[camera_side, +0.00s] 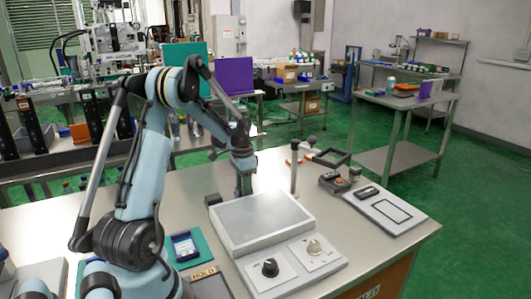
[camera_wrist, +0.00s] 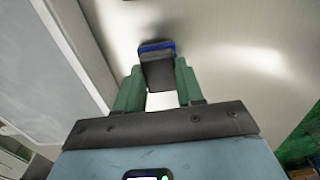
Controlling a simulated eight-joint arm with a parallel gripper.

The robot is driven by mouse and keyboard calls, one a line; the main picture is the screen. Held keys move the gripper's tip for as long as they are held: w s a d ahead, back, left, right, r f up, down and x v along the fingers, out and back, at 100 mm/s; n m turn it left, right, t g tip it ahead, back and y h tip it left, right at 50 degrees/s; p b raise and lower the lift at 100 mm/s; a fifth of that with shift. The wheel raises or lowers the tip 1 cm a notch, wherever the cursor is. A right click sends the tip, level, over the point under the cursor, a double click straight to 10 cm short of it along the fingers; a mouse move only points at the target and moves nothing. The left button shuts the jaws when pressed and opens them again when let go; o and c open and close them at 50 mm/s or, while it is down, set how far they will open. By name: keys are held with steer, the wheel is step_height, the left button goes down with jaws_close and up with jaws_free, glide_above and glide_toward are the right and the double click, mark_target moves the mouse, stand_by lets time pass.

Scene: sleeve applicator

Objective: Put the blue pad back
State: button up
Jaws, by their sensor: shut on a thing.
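My gripper (camera_wrist: 157,85) has its two green fingers shut on a dark block with a blue edge, which appears to be the blue pad (camera_wrist: 167,46). The pad juts out beyond the fingertips over bare metal table. In the side view my gripper (camera_side: 243,185) points down just behind the grey flat-topped machine (camera_side: 262,222). The pad is too small and dark to make out there. A teal mat (camera_side: 202,246) with a dark blue, light-faced item (camera_side: 184,246) on it lies left of the machine.
The machine's control panel (camera_side: 292,262) with two knobs faces front. An upright post (camera_side: 294,168) and a dark box with an orange button (camera_side: 338,181) stand to its right. A white board with a black outline (camera_side: 392,212) lies at far right. The table behind my gripper looks clear.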

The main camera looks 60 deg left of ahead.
steer(key=shift+f, duration=0.1)
steer(key=o, duration=1.1)
step_height(320, 180, up, 12)
steer(key=w+d+r+t+y, duration=0.1)
steer(key=d+r+t, duration=0.1)
steer(key=d, duration=0.6)
steer(key=w+d+r+t, duration=0.1)
steer(key=d+r, duration=0.1)
steer(key=d, duration=0.7)
steer(key=s+d+f+t, duration=0.1)
steer(key=s+d+t, duration=0.1)
steer(key=d, duration=0.5)
steer(key=s+d+f+t+h, duration=0.1)
steer(key=s+d+f+t, duration=0.1)
steer(key=d, duration=0.5)
steer(key=shift+s, duration=0.5)
